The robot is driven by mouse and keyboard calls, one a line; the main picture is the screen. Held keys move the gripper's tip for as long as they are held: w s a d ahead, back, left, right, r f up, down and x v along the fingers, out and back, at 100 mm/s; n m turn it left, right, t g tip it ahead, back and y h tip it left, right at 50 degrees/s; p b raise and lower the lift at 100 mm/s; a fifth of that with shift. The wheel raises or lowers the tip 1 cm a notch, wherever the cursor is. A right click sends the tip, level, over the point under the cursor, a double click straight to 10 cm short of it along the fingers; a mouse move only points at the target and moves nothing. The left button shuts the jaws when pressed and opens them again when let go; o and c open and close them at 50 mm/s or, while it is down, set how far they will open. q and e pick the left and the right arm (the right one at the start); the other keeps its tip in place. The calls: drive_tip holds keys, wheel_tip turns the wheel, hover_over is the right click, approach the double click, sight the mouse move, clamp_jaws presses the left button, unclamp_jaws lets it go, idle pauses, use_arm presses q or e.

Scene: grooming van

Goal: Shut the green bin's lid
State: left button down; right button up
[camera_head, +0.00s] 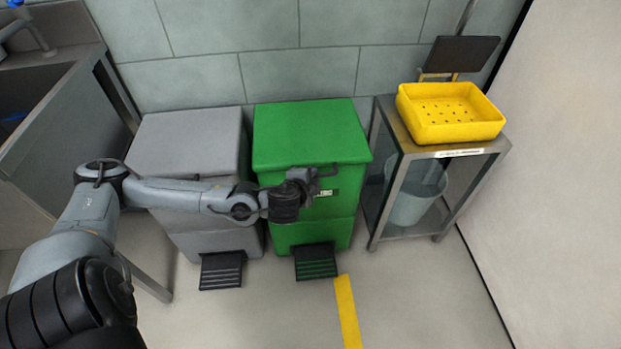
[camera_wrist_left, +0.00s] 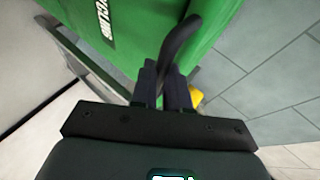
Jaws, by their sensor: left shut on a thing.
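The green bin (camera_head: 335,205) stands against the tiled wall, with its green lid (camera_head: 308,130) lying over its top. The lid looks level; I cannot tell whether a thin gap is left at its front edge. My left gripper (camera_head: 312,178) is at the lid's front edge, in front of the bin. In the left wrist view, the fingers of my left gripper (camera_wrist_left: 166,82) are shut on a dark curved handle (camera_wrist_left: 180,42) beside the green surface. The gripper hides part of the bin's front and its label. My right gripper is not in view.
A grey bin (camera_head: 190,140) stands close on the left. A metal stand (camera_head: 400,160) on the right carries a yellow tray (camera_head: 450,132), with a bucket (camera_head: 413,195) below. Black pedals (camera_head: 221,270) (camera_head: 315,262) stick out in front of the bins. The floor ahead is clear.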

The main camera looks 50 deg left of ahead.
use_arm(q)
drive_tip(key=shift+s+d+f, duration=0.1)
drive_tip(key=shift+s+f, duration=0.15)
drive_tip(key=shift+f, duration=0.35)
drive_tip(key=shift+s+d+f, duration=0.1)
drive_tip(key=shift+s+f, duration=0.1)
drive_tip(key=shift+f, duration=0.35)
drive_tip(key=c, duration=1.4)
unclamp_jaws()
drive_tip(key=shift+o, duration=1.4)
drive_tip(key=shift+d, duration=0.35)
drive_tip(key=shift+a, duration=0.15)
drive_tip(key=shift+r, duration=0.15)
drive_tip(key=v, duration=1)
drive_tip(key=shift+r+p, duration=0.45)
drive_tip(key=shift+r, duration=0.1)
drive_tip(key=shift+r, duration=0.1)
